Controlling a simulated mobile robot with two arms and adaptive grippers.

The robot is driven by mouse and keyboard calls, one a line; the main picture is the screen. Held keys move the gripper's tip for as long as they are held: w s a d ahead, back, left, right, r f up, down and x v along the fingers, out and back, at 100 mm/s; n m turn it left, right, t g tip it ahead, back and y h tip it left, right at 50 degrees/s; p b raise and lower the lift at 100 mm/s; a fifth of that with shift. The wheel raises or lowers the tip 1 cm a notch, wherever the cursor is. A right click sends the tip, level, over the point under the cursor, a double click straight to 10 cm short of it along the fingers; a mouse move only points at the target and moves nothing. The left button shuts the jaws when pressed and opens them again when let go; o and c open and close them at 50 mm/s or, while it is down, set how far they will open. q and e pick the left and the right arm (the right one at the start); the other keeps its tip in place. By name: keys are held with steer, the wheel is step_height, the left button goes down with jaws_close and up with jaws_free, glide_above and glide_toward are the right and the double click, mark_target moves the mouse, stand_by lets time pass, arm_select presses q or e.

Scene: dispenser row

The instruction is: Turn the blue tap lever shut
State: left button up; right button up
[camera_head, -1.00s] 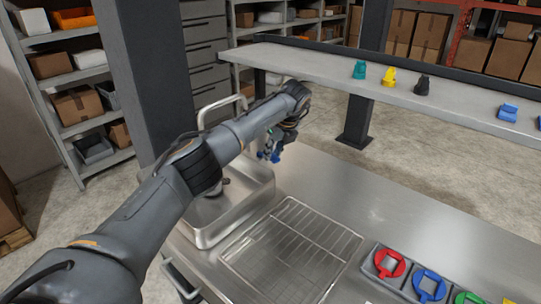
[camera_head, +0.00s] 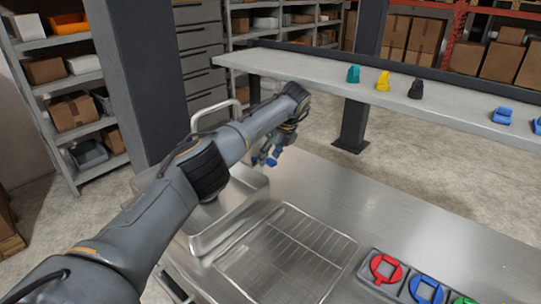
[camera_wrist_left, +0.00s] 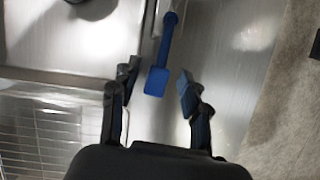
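The blue tap lever (camera_wrist_left: 165,55) shows in the left wrist view, with a round end at the top and a flat paddle lower down. My left gripper (camera_wrist_left: 157,82) is open, with one finger on each side of the paddle; I see gaps on both sides and no contact. In the head view my left gripper (camera_head: 266,160) is beyond the sink (camera_head: 199,244), near its far right corner. The tap's silver arched spout (camera_head: 215,105) rises behind my left arm. The lever is mostly hidden there by the gripper. My right gripper is not in view.
A wire drain rack (camera_head: 285,255) lies right of the sink. A tray with red, blue and green ring-shaped pieces (camera_head: 380,270) is at the front right. A raised shelf (camera_head: 330,84) with small coloured clips crosses behind. The steel counter between is clear.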

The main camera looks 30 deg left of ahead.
arm_select(q)
steer(key=v, duration=1.2)
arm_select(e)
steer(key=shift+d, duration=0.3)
arm_select(q)
steer(key=shift+c, duration=0.2)
